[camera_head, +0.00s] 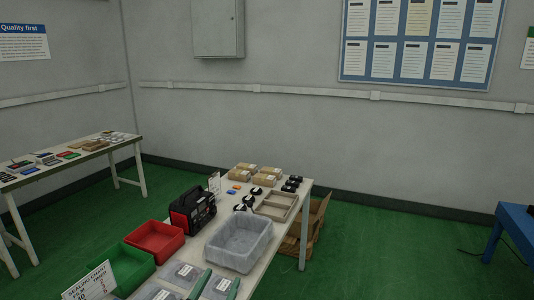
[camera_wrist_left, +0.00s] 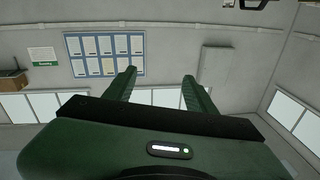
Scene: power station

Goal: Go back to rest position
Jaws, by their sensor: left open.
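My left gripper (camera_head: 216,282) shows at the bottom edge of the head view as two green fingers, held apart in front of the table's near end. The gripper is open and empty. My right gripper is in neither view.
The white table (camera_head: 268,252) carries a grey bin (camera_head: 238,246), a red bin (camera_head: 155,238), a green bin (camera_head: 127,266), a black-and-red power station (camera_head: 193,210) and small parts. Another table (camera_head: 126,146) stands left.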

